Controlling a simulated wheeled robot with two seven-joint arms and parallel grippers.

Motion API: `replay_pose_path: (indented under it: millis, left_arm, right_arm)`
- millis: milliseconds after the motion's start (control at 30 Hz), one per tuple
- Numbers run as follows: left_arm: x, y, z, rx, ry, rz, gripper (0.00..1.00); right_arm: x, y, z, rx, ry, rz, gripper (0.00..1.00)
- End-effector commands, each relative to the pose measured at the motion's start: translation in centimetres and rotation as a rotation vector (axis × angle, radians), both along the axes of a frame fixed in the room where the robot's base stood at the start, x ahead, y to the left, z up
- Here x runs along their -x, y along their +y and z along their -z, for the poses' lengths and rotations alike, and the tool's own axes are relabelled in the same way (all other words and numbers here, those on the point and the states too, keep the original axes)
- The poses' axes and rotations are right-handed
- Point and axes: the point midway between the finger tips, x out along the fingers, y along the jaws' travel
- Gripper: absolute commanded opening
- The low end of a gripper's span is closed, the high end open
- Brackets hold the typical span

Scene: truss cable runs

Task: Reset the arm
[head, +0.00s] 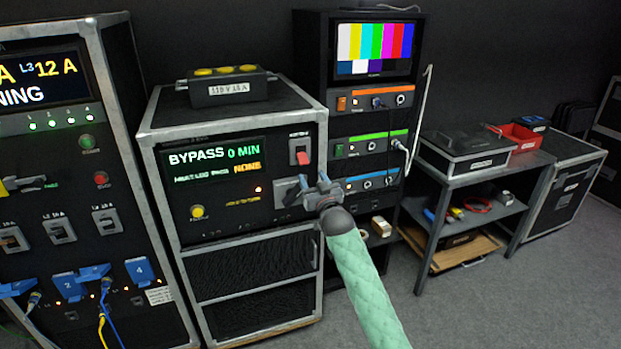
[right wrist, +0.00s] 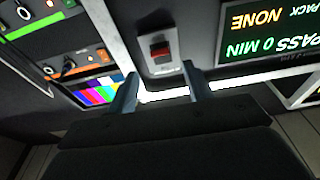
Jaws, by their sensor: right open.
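My right gripper (head: 318,187) is in front of the right part of the middle rack unit in the head view. Its arm comes up from the bottom in a green sleeve. In the right wrist view its two fingers (right wrist: 158,88) are apart with nothing between them. A red rocker switch (head: 303,157) on a pale plate sits just above the gripper in the head view. The same red switch (right wrist: 160,50) shows beyond the fingertips in the wrist view, apart from them. My left gripper is not in view.
The middle unit's display (head: 215,160) reads BYPASS 0 MIN. A rack with a colour-bar monitor (head: 374,50) stands to its right. A tall power rack (head: 60,190) with blue plugs stands at left. A table with a black case (head: 468,150) and red bin (head: 515,137) is at right. Grey floor (head: 500,300) is clear.

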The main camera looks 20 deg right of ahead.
Motion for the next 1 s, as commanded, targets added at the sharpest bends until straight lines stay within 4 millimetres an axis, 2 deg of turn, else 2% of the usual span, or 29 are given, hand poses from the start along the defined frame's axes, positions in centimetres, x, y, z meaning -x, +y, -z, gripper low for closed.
replay_pose_path:
  millis: [533,633,833,1000]
  left_arm:
    - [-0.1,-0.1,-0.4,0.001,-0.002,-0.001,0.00]
    - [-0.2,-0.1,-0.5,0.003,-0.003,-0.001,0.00]
    - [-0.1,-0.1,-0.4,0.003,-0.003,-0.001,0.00]
    - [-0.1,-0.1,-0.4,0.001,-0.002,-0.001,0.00]
  right_arm:
    - [0.3,0.0,0.0,0.003,0.000,0.001,0.51]
    - [0.2,-0.1,0.6,0.020,0.031,0.008,0.51]
    - [0.0,-0.7,4.5,0.067,0.238,0.041,0.51]
    - [0.8,0.2,8.5,0.111,0.448,0.046,0.51]
